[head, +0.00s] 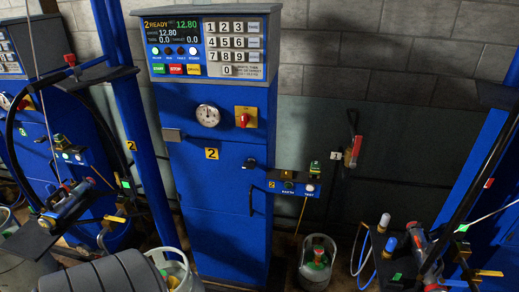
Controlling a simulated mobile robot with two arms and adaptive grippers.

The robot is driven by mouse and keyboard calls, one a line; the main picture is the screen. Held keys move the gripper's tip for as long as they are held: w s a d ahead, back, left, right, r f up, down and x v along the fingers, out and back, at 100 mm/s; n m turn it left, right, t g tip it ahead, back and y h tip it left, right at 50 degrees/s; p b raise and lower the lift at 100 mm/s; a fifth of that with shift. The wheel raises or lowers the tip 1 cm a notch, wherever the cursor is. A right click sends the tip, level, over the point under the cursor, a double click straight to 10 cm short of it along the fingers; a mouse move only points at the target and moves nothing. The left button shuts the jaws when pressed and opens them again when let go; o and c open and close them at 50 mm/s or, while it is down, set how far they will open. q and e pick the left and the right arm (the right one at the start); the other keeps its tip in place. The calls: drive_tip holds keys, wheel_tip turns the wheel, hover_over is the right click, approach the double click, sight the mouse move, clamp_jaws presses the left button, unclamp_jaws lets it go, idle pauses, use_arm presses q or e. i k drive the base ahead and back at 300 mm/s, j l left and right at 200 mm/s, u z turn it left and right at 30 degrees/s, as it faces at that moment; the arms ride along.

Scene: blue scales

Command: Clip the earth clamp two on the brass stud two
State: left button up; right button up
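A small brass-coloured spot (289,175) shows on top of the box and may be brass stud two. The two pieces look apart. A thin yellowish cable (301,214) hangs below the box. I cannot make out either of my grippers.
A gas cylinder (317,262) stands on the floor right of the cabinet; another (174,270) is at the bottom left. Filling heads rest on stands at left (66,205) and right (425,252). A blue post (142,120) rises left of the cabinet.

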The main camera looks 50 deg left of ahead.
sight(315, 171)
drive_tip(key=i+j+u, duration=0.1)
drive_tip(key=i+u, duration=0.3)
drive_tip(key=i+j+u, duration=0.1)
drive_tip(key=u, duration=0.3)
drive_tip(key=i+l+u, duration=0.1)
drive_tip(key=i+u, duration=0.35)
drive_tip(key=k, duration=0.1)
